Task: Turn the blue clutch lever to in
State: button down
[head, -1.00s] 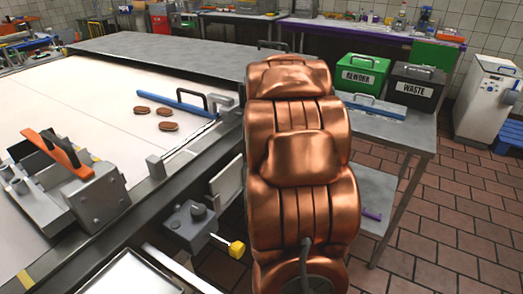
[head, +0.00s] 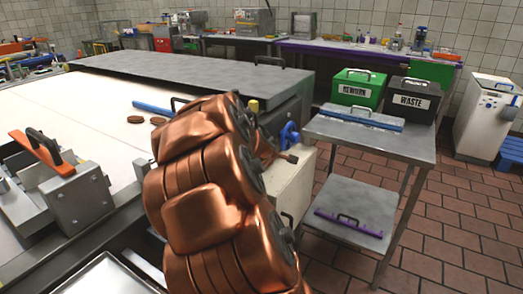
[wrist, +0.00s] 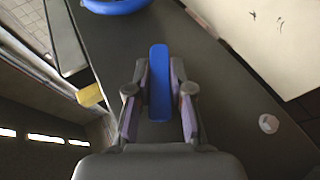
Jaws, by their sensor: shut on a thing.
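The blue clutch lever (wrist: 159,62) is a flat upright bar in the middle of the wrist view. My gripper (wrist: 159,98) has one finger on each side of it and is shut on it. In the head view my copper-coloured arm covers the gripper and the lever. The lever's markings are not visible in either view.
A blue round wheel (head: 290,135) is on the machine's side, and its rim shows in the wrist view (wrist: 115,4). A yellow part (wrist: 90,96) is left of the gripper. A steel side table (head: 370,140) stands right, with green (head: 358,88) and black (head: 411,100) bins.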

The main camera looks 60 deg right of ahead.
jog(key=c, duration=1)
grip_release()
jog(key=shift+c, duration=0.2)
jog(key=shift+a+r, duration=0.1)
jog(key=v, duration=1.1)
jog(key=shift+s+a+r, duration=0.2)
jog(key=shift+s+a, duration=0.05)
